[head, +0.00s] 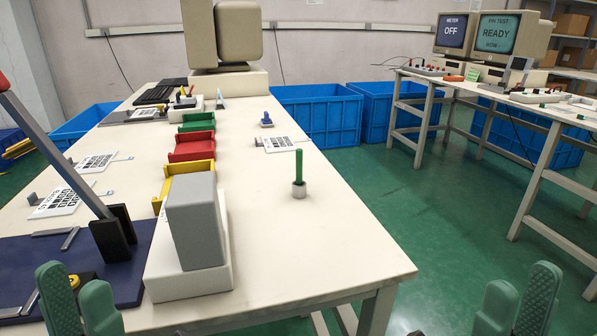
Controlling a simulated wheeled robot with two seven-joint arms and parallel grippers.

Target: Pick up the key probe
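A green stick, which looks like the key probe (299,166), stands upright in a small round metal holder (299,191) on the cream table (290,250), right of the table's middle. My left gripper (74,280) is at the bottom left, its green fingers apart, near the dark blue mat. My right gripper (523,280) is at the bottom right, its fingers apart, out over the green floor side.
A grey block on a cream base (195,225) stands left of the probe. Yellow (185,180), red (191,147) and green (196,122) bins line up behind it. Keypad sheets (62,198) lie at left. Table space before the probe is clear.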

